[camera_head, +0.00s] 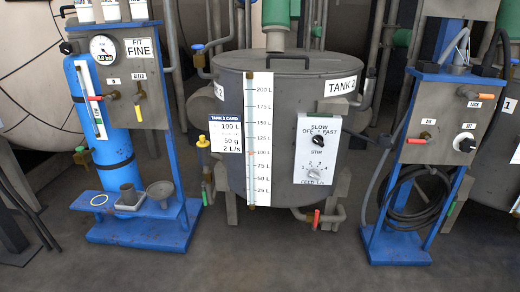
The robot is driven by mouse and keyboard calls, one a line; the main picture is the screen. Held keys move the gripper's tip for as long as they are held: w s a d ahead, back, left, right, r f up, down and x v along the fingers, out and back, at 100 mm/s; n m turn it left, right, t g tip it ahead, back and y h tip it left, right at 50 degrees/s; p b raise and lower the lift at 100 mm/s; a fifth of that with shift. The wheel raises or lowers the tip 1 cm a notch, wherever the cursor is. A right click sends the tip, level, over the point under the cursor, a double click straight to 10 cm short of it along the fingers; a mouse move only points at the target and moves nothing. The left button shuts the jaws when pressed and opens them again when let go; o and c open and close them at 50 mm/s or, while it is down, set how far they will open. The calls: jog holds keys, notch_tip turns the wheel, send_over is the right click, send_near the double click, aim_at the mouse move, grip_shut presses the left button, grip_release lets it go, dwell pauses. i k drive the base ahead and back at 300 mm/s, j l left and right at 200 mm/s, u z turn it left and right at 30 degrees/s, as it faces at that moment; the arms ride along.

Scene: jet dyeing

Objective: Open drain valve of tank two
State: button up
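Tank two (285,195) is a grey round tank in the middle, marked "TANK 2". It carries a white level scale (260,150) in litres and a control panel (318,150) with STIR and FEED knobs. Low at its front right, a pipe (333,218) bears a valve with a red handle (316,219). The handle looks roughly upright, across the pipe. No drain label is readable there. My gripper is not in view.
A blue stand (130,228) with a blue cylinder (102,120) and gauge (103,48) is at left. The floor (270,262) in front of the tank is clear.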

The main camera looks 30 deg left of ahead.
aim_at(314, 228)
jog(key=i+j, duration=0.1)
jog(key=j, duration=0.35)
jog(key=i+j, duration=0.15)
jog(key=j, duration=0.3)
jog(key=i+j, duration=0.1)
jog(key=j, duration=0.35)
jog(key=i+j, duration=0.1)
jog(key=j, duration=0.35)
jog(key=i+j, duration=0.15)
jog(key=j, duration=0.3)
jog(key=i+j, duration=0.1)
jog(key=j, duration=0.35)
jog(key=i+j, duration=0.1)
jog(key=j, duration=0.35)
jog(key=i+j, duration=0.15)
jog(key=j, duration=0.3)
